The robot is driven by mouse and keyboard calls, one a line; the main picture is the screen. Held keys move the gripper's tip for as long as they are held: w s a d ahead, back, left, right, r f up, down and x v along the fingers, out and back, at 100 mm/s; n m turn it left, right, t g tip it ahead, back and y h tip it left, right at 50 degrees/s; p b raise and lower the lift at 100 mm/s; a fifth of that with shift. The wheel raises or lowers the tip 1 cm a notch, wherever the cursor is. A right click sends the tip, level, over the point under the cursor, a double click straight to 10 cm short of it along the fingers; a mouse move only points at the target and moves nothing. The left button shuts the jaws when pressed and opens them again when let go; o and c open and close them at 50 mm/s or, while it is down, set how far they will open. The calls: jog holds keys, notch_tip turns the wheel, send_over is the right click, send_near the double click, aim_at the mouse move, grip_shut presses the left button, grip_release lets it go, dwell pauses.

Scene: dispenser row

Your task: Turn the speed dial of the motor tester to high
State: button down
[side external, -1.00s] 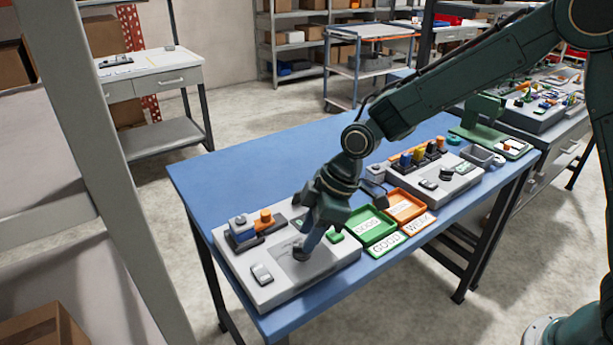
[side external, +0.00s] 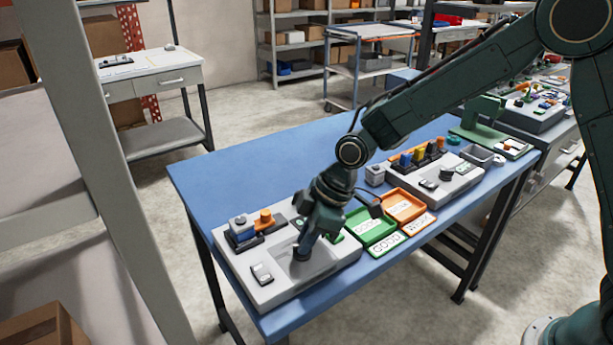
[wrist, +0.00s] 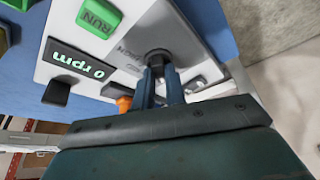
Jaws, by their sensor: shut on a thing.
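The motor tester is a light grey sloped box (side external: 318,278) at the near left end of the blue table. Its black round dial (wrist: 158,56) shows between my fingertips in the wrist view. My gripper (side external: 301,252) points down at the tester's face and is shut on the dial; its blue fingers also show in the wrist view (wrist: 162,72). The fingers and hand hide most of the dial and its markings, so I cannot read its setting. The display (wrist: 78,64) reads 0 rpm. A green RUN button (wrist: 100,16) sits beside it.
A rocker switch (side external: 261,274) is on the tester's left part. Blue and orange parts (side external: 265,217) stand in a dark holder behind it. Green (side external: 378,241) and orange (side external: 421,224) trays lie to the right. The table's back left (side external: 230,180) is clear.

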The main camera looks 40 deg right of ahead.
jog(key=shift+m, duration=0.3)
jog(key=m, duration=0.1)
jog(key=m+t+h, duration=0.1)
jog(key=m, duration=0.3)
jog(key=shift+s+a+t, duration=0.15)
jog(key=shift+a+t, duration=0.1)
jog(key=shift+t, duration=0.15)
jog(key=m+h, duration=0.1)
jog(key=m, duration=0.1)
jog(key=m+h, duration=0.1)
jog(key=m, duration=0.3)
jog(key=shift+a+t+h, duration=0.25)
jog(key=shift+t+h, duration=0.05)
jog(key=shift+h, duration=0.1)
jog(key=m+h, duration=0.1)
jog(key=m, duration=0.2)
jog(key=m+h, duration=0.1)
jog(key=m, duration=0.2)
jog(key=shift+a+m, duration=0.2)
jog(key=shift+m, duration=0.2)
jog(key=m+g+h, duration=0.1)
jog(key=m, duration=0.1)
jog(key=m+g+h, duration=0.1)
jog(key=m, duration=0.2)
jog(key=shift+w+a+m, duration=0.1)
jog(key=shift+w+m, duration=0.1)
jog(key=shift+m, duration=0.1)
jog(key=c, duration=1.4)
grip_release()
jog(key=shift+c, duration=0.2)
